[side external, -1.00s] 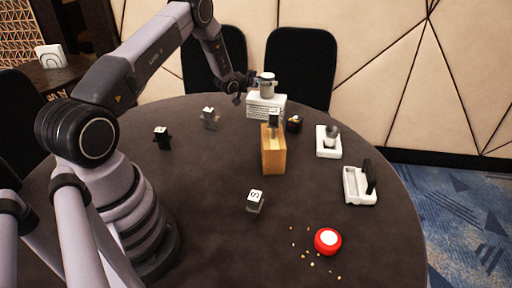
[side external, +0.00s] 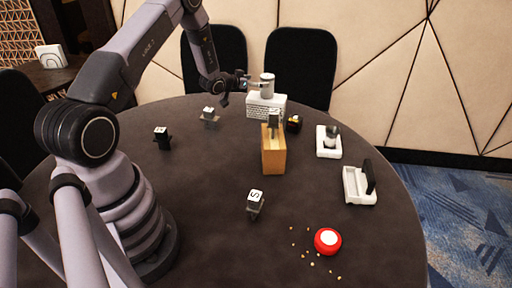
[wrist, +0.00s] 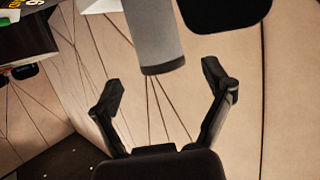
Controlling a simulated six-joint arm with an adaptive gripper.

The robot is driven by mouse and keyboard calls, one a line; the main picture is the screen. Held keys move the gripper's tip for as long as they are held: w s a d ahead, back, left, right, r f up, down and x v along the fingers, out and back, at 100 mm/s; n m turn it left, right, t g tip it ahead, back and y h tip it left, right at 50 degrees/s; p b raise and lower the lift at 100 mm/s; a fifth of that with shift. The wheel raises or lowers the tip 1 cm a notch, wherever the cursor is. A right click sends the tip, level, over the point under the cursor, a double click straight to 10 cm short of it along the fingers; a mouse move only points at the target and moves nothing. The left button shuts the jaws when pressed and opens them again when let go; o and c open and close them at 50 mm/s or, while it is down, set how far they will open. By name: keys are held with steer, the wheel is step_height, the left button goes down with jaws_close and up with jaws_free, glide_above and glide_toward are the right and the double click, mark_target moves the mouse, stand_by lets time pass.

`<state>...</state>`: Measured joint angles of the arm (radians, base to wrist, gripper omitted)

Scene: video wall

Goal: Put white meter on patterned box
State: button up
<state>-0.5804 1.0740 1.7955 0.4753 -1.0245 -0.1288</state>
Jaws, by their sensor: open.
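A grey-white cylinder (side external: 267,86), which looks like the white meter, stands upright at the back of the table. It appears to rest on the white box with dark patterning (side external: 266,112), likely the patterned box. My gripper (side external: 252,83) is just left of the cylinder at about its height. In the wrist view, the cylinder (wrist: 152,35) hangs down from the top edge, and my gripper (wrist: 165,88) is open with nothing between its fingertips. I cannot tell whether a finger touches the cylinder.
A tan block (side external: 273,157) with a dark item on it stands in front of the box. A small dark object (side external: 293,123) is beside it. White holders (side external: 329,153) (side external: 352,190) stand right. A red round object (side external: 327,241) is front right.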

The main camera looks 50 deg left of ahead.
steer(key=a+v, duration=0.1)
steer(key=v, duration=0.5)
steer(key=s+d+r+m+g, duration=0.1)
steer(key=s+d+r+g, duration=0.15)
steer(key=d+r, duration=0.6)
steer(key=s+d+r+g, duration=0.2)
steer(key=s+d+r, duration=0.25)
steer(key=r, duration=0.75)
steer(key=s+d+r+g, duration=0.1)
steer(key=s+d, duration=0.3)
steer(key=s, duration=0.5)
steer(key=s+d+r+g+h, duration=0.1)
steer(key=s+d+r+g, duration=0.1)
steer(key=s+d, duration=0.3)
steer(key=s+d+r+g+h, duration=0.1)
steer(key=s+d, duration=0.4)
steer(key=s, duration=0.7)
steer(key=shift+s+r+m, duration=0.2)
steer(key=shift+s+m, duration=0.2)
